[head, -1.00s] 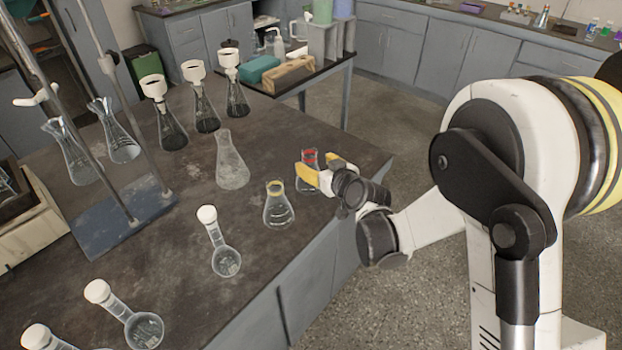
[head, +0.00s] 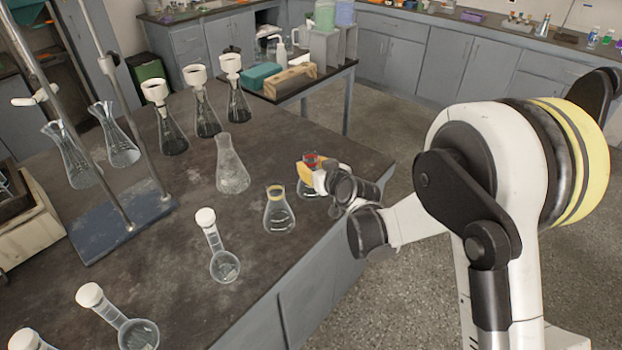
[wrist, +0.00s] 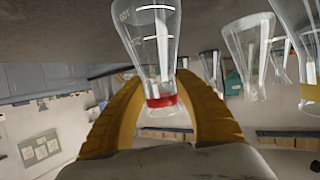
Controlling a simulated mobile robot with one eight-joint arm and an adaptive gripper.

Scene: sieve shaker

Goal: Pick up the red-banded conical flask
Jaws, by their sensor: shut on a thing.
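The red-banded conical flask (head: 304,187) stands at the bench's right edge in the head view, partly hidden by my gripper (head: 310,170). In the wrist view, which looks upside down, the flask (wrist: 152,50) is between the two yellow fingers of my gripper (wrist: 160,92). The fingers are shut on its neck, around the red band. The flask's base appears to be at the bench top; I cannot tell any gap beneath it.
A yellow-banded flask (head: 279,212) stands close by on the left. A larger plain flask (head: 232,167) stands behind it. A stoppered round flask (head: 223,264) is nearer the front. The bench edge runs just right of my gripper, with open floor (head: 400,165) beyond.

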